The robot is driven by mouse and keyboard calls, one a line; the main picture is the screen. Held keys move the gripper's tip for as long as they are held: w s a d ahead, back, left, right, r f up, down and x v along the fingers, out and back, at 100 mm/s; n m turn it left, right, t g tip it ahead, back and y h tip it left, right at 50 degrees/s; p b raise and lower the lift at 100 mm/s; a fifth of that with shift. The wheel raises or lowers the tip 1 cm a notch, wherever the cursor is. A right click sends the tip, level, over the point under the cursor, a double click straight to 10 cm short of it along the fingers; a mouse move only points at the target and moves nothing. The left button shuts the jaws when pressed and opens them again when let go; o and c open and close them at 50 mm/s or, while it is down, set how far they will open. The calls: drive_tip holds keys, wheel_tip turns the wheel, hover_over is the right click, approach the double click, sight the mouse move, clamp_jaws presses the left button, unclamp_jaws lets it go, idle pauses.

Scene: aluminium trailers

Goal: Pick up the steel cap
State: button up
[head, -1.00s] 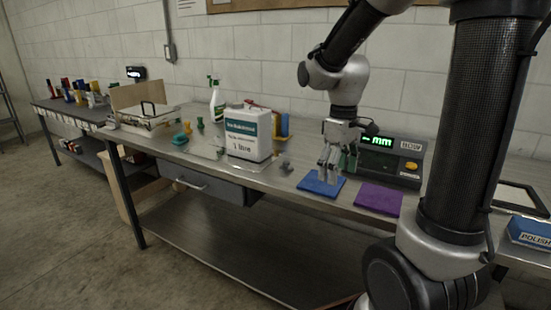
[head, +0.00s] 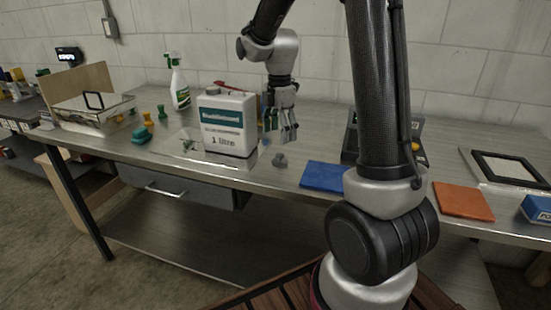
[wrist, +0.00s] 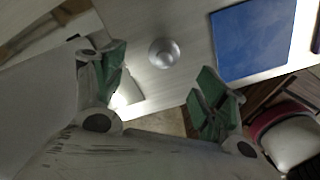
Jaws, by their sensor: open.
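The steel cap (head: 280,160) is a small grey piece standing on the metal bench, between the white 1 litre container and the blue mat. In the wrist view the cap (wrist: 163,52) is a round, shiny disc with a raised centre. My gripper (head: 281,138) is open and empty above the bench, over the cap's area. In the wrist view its green-padded fingers (wrist: 160,85) are spread apart, with the cap between and beyond them, untouched.
The white container (head: 228,124) stands close left of the cap. The blue mat (head: 325,176) lies to its right, with an orange mat (head: 463,201) further right. A dark display unit (head: 350,135) stands behind my arm. The bench's front edge is near the cap.

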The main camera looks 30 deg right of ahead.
sight(280, 154)
drive_tip(key=shift+n, duration=0.6)
drive_tip(key=shift+f, duration=0.35)
drive_tip(key=f, duration=0.7)
drive_tip(key=shift+s+f, duration=0.1)
drive_tip(key=shift+s, duration=0.3)
drive_tip(key=c, duration=1.6)
